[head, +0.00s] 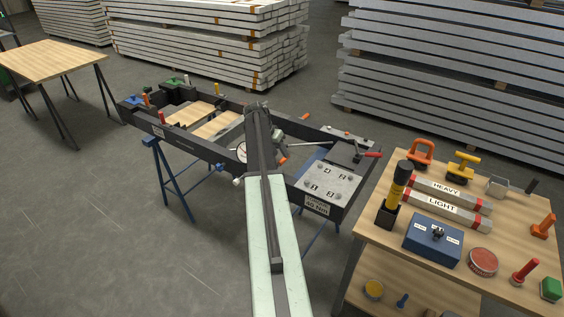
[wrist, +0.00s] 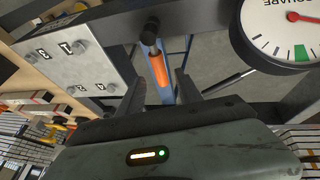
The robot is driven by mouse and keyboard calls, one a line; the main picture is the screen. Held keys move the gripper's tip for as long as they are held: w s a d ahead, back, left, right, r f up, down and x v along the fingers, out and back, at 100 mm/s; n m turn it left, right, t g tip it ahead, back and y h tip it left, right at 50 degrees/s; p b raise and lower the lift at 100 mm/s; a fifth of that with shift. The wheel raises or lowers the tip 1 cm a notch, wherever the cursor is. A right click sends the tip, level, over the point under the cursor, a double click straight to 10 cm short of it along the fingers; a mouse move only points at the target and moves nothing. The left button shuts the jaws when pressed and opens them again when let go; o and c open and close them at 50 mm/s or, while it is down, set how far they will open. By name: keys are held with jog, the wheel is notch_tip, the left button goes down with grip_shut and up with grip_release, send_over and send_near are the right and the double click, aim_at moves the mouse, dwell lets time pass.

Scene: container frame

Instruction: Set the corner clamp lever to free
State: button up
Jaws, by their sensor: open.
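In the wrist view my gripper (wrist: 160,76) is open, with its two dark fingers apart. An orange handle (wrist: 160,72) shows between them in the picture, with a dark round knob (wrist: 150,30) beyond it. I cannot tell whether the fingers are level with the handle, and no contact is visible. In the head view my arm covers the middle of the dark frame (head: 222,155) and hides the gripper. An orange grip (head: 281,159) shows just right of my arm, and a red-handled lever (head: 372,154) sits at the right corner. No label shows which is the corner clamp lever.
A SQUARE dial (wrist: 285,30) is close to my gripper's right in the wrist view. A numbered metal plate (wrist: 70,65) is at left. In the head view a wooden tool table (head: 385,245) stands at right, with stacked beams (head: 460,75) behind. Left floor is open.

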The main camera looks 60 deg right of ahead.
aim_at(282, 162)
jog(key=b+x, duration=0.2)
jog(key=x, duration=0.1)
jog(key=shift+d+f, duration=0.1)
jog(key=shift+f, duration=0.25)
jog(key=shift+r, duration=0.15)
grip_shut()
dwell(0.8)
